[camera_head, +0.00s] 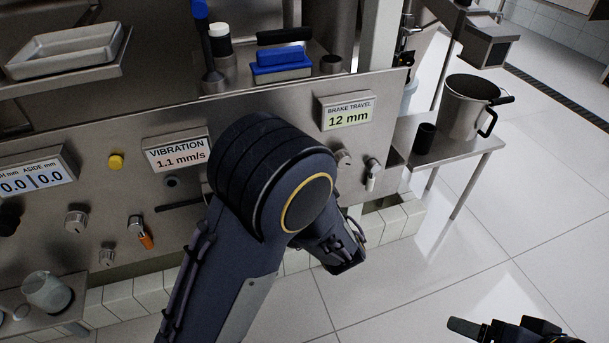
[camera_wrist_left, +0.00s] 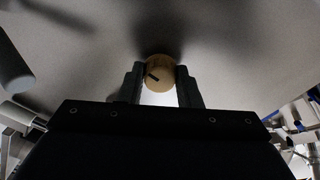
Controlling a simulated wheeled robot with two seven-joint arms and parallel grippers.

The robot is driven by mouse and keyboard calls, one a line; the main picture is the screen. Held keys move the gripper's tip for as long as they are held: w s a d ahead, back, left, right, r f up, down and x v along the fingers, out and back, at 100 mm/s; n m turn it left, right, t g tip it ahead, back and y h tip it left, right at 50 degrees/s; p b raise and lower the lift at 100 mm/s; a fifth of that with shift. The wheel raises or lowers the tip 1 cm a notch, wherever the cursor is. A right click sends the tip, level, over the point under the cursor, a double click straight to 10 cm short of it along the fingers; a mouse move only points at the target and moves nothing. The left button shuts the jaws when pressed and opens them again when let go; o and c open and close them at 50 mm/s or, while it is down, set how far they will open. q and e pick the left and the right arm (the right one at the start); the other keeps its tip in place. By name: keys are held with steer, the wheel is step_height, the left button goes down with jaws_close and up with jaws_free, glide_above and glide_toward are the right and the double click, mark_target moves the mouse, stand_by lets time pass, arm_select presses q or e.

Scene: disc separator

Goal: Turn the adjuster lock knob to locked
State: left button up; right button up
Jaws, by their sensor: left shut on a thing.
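In the left wrist view, a round tan knob (camera_wrist_left: 158,80) with a short dark mark on its face is between the two fingers of my left gripper (camera_wrist_left: 160,76). The fingers are shut on its sides. The mark is slanted. No label for the knob shows in this view. In the head view my left arm covers that part of the panel, so the gripped knob and the fingertips are hidden. My right gripper (camera_head: 505,329) is at the bottom right edge, partly cut off, over the floor and away from the panel.
The steel panel (camera_head: 100,190) carries a "VIBRATION 1.1 mm/s" display (camera_head: 178,154), a "BRAKE TRAVEL 12 mm" display (camera_head: 347,111), a yellow button (camera_head: 116,161) and several knobs. An orange-tipped lever (camera_head: 143,233) hangs at left. A steel jug (camera_head: 467,107) stands on the right side table.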

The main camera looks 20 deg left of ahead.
arm_select(q)
steer(key=shift+f, duration=0.1)
steer(key=o, duration=1)
steer(key=shift+c, duration=0.2)
steer(key=p+v, duration=0.1)
steer(key=v, duration=0.6)
steer(key=shift+s+d, duration=0.25)
steer(key=shift+s, duration=0.1)
